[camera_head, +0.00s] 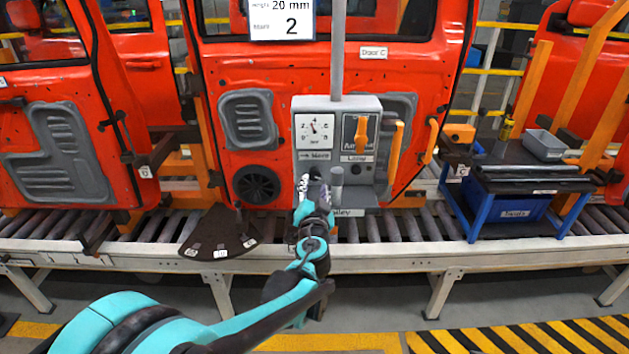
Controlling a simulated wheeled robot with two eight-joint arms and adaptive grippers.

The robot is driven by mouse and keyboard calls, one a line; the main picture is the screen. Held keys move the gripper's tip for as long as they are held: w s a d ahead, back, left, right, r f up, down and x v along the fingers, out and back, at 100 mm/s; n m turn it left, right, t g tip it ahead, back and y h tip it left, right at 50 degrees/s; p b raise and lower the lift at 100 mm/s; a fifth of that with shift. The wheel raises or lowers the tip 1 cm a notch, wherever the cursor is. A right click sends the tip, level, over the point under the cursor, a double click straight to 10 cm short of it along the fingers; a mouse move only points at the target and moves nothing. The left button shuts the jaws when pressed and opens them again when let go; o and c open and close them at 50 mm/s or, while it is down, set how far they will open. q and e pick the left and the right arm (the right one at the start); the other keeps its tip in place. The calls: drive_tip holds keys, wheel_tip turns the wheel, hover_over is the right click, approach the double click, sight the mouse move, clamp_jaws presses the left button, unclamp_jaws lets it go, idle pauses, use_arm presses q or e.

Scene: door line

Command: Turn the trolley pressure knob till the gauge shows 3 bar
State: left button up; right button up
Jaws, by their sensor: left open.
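The grey trolley (336,104) stands in front of the red door marked Door C. The needle seems to point up and slightly left, near the 4, but is too small to read exactly. A "Lamp" plate with an orange lever (361,135) is right of the gauge. My left gripper (312,181) is open at the trolley's lower left, below the gauge. The pressure knob cannot be made out clearly; my gripper may hide it. My right gripper is not in view.
A grey upright peg (337,184) stands just right of my gripper. An orange handle (396,152) is on the trolley's right side. A blue-legged cart (480,215) stands at right, and a roller conveyor (400,230) runs across below the doors.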

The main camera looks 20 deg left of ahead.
use_arm(q)
drive_tip(key=v, duration=0.7)
drive_tip(key=shift+s, duration=0.15)
drive_tip(key=s+a+f+n+g+b, duration=0.4)
drive_tip(key=s+a+f+g+b, duration=0.25)
drive_tip(key=s+f, duration=0.55)
drive_tip(key=s+d+f+g+h+b, duration=0.2)
drive_tip(key=s+d+f, duration=0.4)
drive_tip(key=s+f, duration=0.4)
drive_tip(key=s+g+h, duration=0.1)
drive_tip(key=s+h, duration=0.1)
drive_tip(key=shift+s+m+h, duration=0.25)
drive_tip(key=shift+m+h, duration=0.05)
drive_tip(key=shift+d, duration=0.15)
idle(1.1)
